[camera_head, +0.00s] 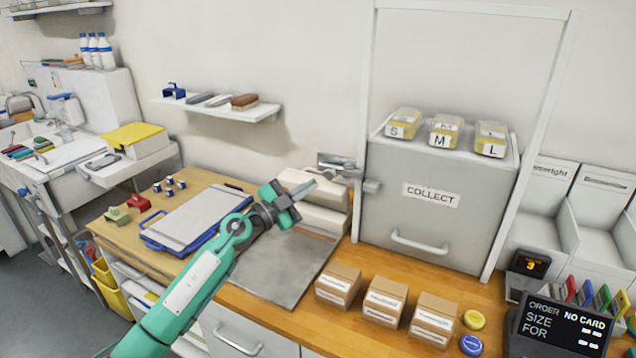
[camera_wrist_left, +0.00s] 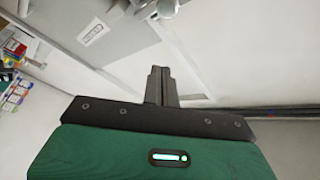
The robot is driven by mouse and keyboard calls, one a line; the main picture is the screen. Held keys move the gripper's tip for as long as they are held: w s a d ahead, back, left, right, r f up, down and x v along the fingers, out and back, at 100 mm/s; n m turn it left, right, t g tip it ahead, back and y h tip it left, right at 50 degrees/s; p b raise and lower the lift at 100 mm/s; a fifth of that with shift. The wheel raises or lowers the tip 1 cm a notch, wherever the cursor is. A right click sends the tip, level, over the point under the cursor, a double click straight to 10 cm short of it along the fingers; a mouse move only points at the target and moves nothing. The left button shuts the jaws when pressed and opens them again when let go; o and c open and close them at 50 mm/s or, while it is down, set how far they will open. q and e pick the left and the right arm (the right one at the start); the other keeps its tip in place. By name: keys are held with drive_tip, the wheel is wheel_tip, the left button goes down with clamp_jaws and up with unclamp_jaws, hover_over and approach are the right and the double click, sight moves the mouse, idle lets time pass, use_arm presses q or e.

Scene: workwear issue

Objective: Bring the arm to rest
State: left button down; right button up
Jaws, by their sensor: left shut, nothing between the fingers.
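My left arm (camera_head: 195,285) is green and reaches in from the bottom left of the head view. Its gripper (camera_head: 303,188) is raised over the grey mat (camera_head: 285,262), in front of the white stacked trays (camera_head: 322,218). The fingers point right, toward the grey COLLECT cabinet (camera_head: 398,205). In the left wrist view the two dark fingers (camera_wrist_left: 158,84) are together with nothing between them. Whether the fingertips touch the metal fitting beside the cabinet cannot be told. My right gripper is in neither view.
Three small cartons (camera_head: 380,300) stand along the counter's front. Yellow packs marked S, M and L (camera_head: 446,133) sit on the cabinet. An order display (camera_head: 563,328) stands at the lower right. A blue-edged clipboard (camera_head: 197,216) lies left of the mat. A wall shelf (camera_head: 218,108) hangs behind.

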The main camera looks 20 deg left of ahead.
use_arm(q)
drive_tip(key=shift+s+a+f, duration=0.1)
drive_tip(key=shift+s+a, duration=0.1)
drive_tip(key=shift+a, duration=0.05)
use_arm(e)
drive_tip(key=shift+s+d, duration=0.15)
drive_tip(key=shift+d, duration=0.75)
